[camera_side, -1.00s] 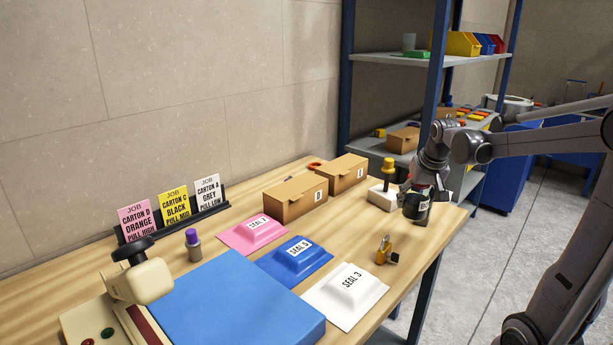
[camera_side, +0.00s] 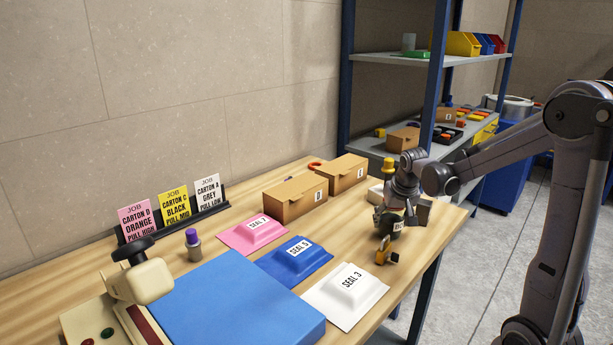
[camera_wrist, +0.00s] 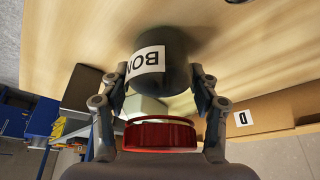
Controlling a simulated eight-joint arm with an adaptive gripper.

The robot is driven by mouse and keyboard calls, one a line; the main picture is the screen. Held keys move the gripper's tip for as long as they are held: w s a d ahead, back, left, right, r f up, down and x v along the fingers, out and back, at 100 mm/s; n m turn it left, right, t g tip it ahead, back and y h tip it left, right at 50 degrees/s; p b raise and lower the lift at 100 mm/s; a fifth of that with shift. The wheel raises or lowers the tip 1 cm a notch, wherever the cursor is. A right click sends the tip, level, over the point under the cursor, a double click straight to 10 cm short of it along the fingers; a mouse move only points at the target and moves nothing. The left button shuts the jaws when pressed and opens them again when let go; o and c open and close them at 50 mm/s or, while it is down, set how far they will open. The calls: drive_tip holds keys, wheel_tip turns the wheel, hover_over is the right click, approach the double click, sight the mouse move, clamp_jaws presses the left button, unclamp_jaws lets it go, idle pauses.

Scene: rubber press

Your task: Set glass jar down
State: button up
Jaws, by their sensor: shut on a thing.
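A dark jar with a white label reading "BON" (camera_wrist: 155,65) hangs between the fingers of my gripper (camera_wrist: 163,98) in the wrist view. It has a pale neck and a red cap (camera_wrist: 160,134) toward my palm. My gripper is shut on the jar. In the side view the jar (camera_side: 397,226) is below my gripper (camera_side: 395,211), roughly upright, over the right end of the wooden table (camera_side: 340,235). I cannot tell whether its base touches the table.
Cartons (camera_side: 347,173) stand behind left. The white seal 3 pad (camera_side: 345,295) lies front left.

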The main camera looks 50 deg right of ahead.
drive_tip(key=shift+f, duration=0.15)
drive_tip(key=o, duration=1.5)
drive_tip(key=v, duration=1.1)
drive_tip(key=s+a+f+n+t+y, duration=0.1)
drive_tip(key=a+n, duration=0.2)
drive_tip(key=a, duration=0.4)
drive_tip(key=s+a+f+n+t+y, duration=0.1)
drive_tip(key=s+a+n, duration=0.1)
drive_tip(key=a, duration=0.6)
drive_tip(key=s+a+f+n+t+y, duration=0.1)
drive_tip(key=a+n, duration=0.3)
drive_tip(key=a, duration=0.4)
drive_tip(key=shift+s+f+t, duration=0.4)
drive_tip(key=shift+f+t, duration=0.1)
drive_tip(key=shift+f, duration=0.05)
